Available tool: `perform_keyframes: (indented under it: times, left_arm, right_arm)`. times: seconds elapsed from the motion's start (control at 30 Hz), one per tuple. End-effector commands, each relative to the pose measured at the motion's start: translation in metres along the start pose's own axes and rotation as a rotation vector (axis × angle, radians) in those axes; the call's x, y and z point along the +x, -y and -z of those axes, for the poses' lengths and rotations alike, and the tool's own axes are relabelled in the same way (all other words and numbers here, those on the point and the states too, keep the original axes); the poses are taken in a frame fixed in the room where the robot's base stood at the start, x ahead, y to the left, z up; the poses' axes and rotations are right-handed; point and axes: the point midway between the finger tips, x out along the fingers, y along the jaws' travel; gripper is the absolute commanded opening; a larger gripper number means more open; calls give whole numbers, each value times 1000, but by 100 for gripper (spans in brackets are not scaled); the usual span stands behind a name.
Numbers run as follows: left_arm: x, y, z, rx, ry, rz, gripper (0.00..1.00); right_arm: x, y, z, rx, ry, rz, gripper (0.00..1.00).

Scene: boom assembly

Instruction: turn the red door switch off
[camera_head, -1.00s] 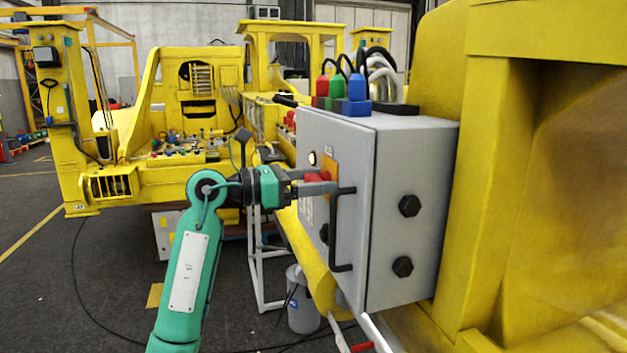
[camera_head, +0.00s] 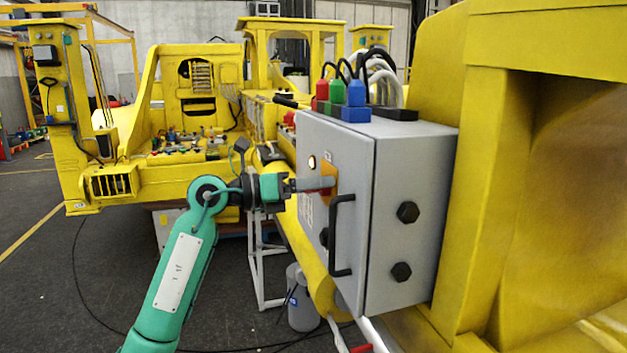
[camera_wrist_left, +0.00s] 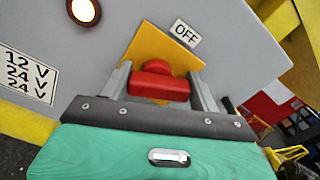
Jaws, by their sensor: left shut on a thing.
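The red door switch (camera_wrist_left: 160,84) sits on a yellow plate (camera_wrist_left: 150,48) on the door of the grey cabinet (camera_head: 335,160). In the head view only a bit of the red switch shows by the fingertips. My left gripper (camera_head: 325,184) reaches it from the left. In the left wrist view its two fingers (camera_wrist_left: 161,85) stand on either side of the red handle, shut on it. The handle lies level between the fingers, while the plate and its OFF label (camera_wrist_left: 186,33) look tilted. My right gripper is in no view.
A round lit lamp (camera_head: 311,162) is above the switch, and a black door handle (camera_head: 341,235) is to its right. Red, green and blue plugs (camera_head: 337,93) with cables stand on the cabinet. A yellow boom part (camera_head: 490,180) is close on the right.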

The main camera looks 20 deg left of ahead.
Motion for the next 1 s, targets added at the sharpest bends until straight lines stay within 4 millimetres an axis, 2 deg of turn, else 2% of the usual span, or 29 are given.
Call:
perform_keyframes:
  times: [0.47, 1.0]
  left_arm:
    - [-1, -2, -6, -454, 0, -3, 39]
    - [-1, -4, -7, -937, 1, -2, 39]
  right_arm:
    - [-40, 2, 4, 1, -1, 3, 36]
    - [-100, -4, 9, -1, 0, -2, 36]
